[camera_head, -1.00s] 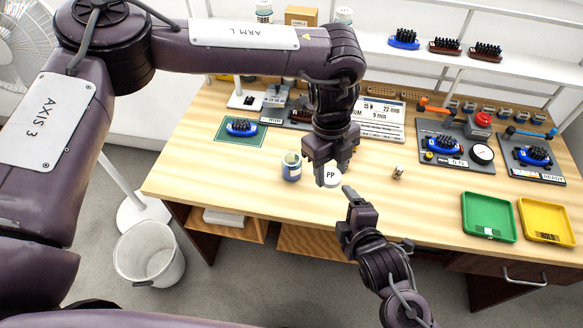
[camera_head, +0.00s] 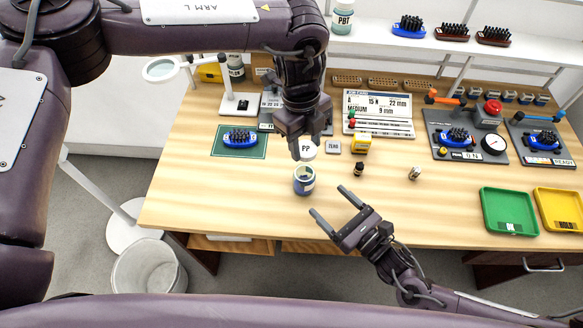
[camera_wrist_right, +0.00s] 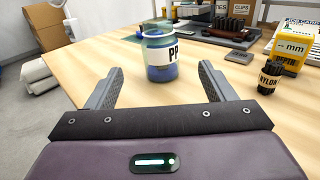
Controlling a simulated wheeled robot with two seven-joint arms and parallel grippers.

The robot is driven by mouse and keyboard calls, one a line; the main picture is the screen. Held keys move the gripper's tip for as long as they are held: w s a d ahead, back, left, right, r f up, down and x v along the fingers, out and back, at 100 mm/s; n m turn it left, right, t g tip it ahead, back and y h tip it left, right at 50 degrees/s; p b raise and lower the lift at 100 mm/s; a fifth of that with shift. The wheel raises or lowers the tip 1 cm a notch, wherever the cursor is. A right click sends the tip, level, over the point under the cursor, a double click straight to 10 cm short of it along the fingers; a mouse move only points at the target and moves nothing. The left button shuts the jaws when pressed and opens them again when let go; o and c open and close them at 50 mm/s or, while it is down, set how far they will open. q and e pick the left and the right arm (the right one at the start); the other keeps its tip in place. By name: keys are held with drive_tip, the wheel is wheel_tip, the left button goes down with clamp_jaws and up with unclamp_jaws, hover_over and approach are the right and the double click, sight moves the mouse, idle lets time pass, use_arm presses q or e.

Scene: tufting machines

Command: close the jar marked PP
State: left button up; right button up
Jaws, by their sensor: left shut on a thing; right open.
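The jar marked PP (camera_head: 304,182) stands upright on the wooden table, uncovered, with dark blue contents. It also shows in the right wrist view (camera_wrist_right: 160,60), beyond and between the open fingers, its PP label partly visible. My left gripper (camera_head: 306,138) points down and is shut on the white lid marked PP (camera_head: 308,152). The lid is just behind the jar's mouth in the head view; its exact height above the jar I cannot tell. My right gripper (camera_head: 335,206) is open and empty, in front and to the right of the jar, fingers pointing towards it.
A green mat (camera_head: 222,148) with a brush lies left. Green (camera_head: 510,211) and yellow (camera_head: 561,213) trays are at right.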

sight(300, 173)
use_arm(q)
drive_tip(key=shift+d+r, duration=0.1)
use_arm(e)
drive_tip(key=shift+d, duration=0.15)
drive_tip(key=shift+w+a+r, duration=0.1)
drive_tip(key=shift+w+a, duration=0.35)
drive_tip(key=shift+a, duration=0.1)
drive_tip(key=x, duration=1)
drive_tip(key=shift+w+a, duration=0.25)
drive_tip(key=shift+w, duration=0.05)
drive_tip(key=shift+c, duration=0.3)
drive_tip(key=c, duration=1.4)
use_arm(q)
drive_tip(key=shift+f, duration=2.55)
drive_tip(key=shift+f, duration=0.85)
